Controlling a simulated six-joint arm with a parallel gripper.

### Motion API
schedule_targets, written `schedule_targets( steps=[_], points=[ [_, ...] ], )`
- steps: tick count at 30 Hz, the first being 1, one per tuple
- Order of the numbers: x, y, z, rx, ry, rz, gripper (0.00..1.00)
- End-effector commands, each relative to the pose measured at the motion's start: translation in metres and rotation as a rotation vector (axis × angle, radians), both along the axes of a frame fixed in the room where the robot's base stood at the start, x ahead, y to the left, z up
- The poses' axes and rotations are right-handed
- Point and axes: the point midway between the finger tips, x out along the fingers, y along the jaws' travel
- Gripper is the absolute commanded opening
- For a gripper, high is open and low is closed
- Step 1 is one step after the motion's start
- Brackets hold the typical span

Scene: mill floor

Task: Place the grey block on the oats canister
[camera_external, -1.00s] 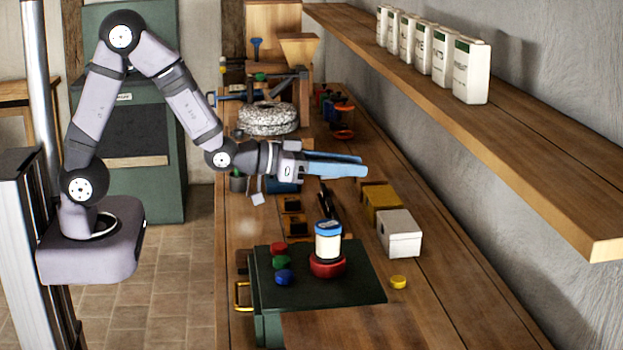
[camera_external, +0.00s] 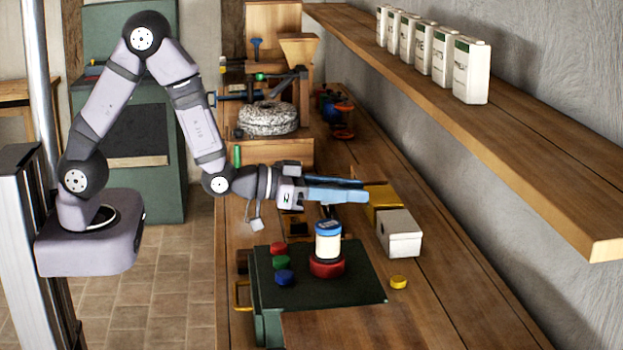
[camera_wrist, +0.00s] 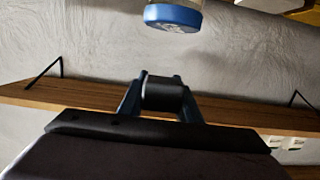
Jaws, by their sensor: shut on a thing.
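My gripper (camera_external: 352,191) reaches in from the left over the bench, light blue fingers pointing right, above and behind the blue-lidded jar. In the wrist view, my gripper (camera_wrist: 163,95) is shut on a small dark block (camera_wrist: 162,93), which I take to be the grey block. In the external view the fingers mostly hide it. Several white canisters with green-edged labels stand in a row on the wall shelf; the nearest is a white canister (camera_external: 471,72).
A blue-lidded jar (camera_external: 328,244) stands on a red base on a dark green box (camera_external: 360,283), beside red, green and blue knobs. The wall shelf (camera_external: 520,160) overhangs the right. A white box (camera_external: 400,236) sits right of the jar. The shelf's near end is bare.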

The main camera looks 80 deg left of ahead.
Motion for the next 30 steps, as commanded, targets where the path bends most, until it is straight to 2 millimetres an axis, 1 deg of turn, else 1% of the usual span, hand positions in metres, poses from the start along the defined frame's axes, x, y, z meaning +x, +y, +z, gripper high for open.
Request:
schedule_targets(
  steps=[3,12,14,22,26,30],
  points=[
    [0.001,0.0,-0.008,0.0,0.001,0.0,0.09],
    [0.001,0.0,-0.013,0.0,-0.001,0.0,0.09],
    [0.001,0.0,-0.017,0.0,0.001,0.0,0.09],
    [0.0,0.0,-0.041,0.0,0.002,0.0,0.09],
    [0.0,0.0,-0.047,0.0,0.0,0.0,0.09],
    [0.0,0.0,-0.048,0.0,-0.002,0.0,0.09]
  ],
)
